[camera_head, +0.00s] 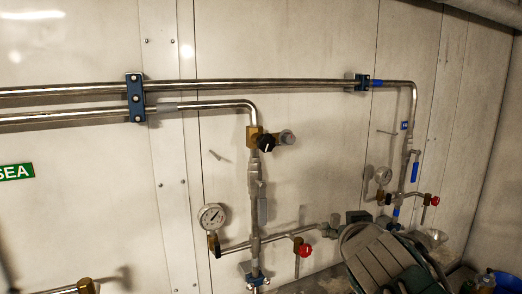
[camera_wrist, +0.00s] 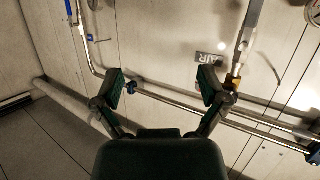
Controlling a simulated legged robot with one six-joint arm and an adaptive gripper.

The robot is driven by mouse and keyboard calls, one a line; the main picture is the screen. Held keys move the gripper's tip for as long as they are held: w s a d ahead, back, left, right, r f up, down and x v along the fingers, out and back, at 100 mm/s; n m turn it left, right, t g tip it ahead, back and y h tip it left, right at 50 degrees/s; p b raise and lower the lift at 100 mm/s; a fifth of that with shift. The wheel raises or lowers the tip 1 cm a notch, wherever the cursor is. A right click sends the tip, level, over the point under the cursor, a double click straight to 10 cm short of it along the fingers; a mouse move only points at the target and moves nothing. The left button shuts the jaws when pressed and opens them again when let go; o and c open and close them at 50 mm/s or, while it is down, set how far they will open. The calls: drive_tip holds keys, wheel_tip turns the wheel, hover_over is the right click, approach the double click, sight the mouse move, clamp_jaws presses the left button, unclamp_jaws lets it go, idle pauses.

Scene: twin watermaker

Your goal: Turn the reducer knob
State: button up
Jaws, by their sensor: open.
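The reducer knob (camera_head: 265,143) is a black round knob on a brass fitting (camera_head: 254,137). It sits near the top of a vertical pipe, just left of the middle in the head view. I cannot make out the knob in the wrist view. My gripper (camera_wrist: 160,84) shows in the wrist view with its two dark fingers spread wide and nothing between them. Wall and pipes show behind the fingers, apart from them. In the head view I cannot clearly make out the fingertips.
A pressure gauge (camera_head: 211,217) and a red-knobbed valve (camera_head: 305,250) are below the reducer knob. A second vertical pipe with a gauge (camera_head: 383,176), blue handle (camera_head: 415,172) and red knob (camera_head: 435,201) stands right. Long horizontal pipes (camera_head: 300,84) run above.

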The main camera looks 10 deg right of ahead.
drive_tip(key=w+a+r+n+t+y, duration=0.2)
drive_tip(key=w+r+t+y, duration=0.1)
drive_tip(key=w+r, duration=0.3)
drive_tip(key=n+y, duration=0.6)
drive_tip(key=y, duration=0.2)
approach(268, 143)
drive_tip(key=shift+g, duration=0.3)
drive_tip(key=x, duration=1)
drive_tip(key=shift+w+a+r, duration=0.1)
drive_tip(key=shift+w+r, duration=0.15)
drive_tip(key=shift+w, duration=0.15)
drive_tip(key=shift+c, duration=0.3)
drive_tip(key=c, duration=1.1)
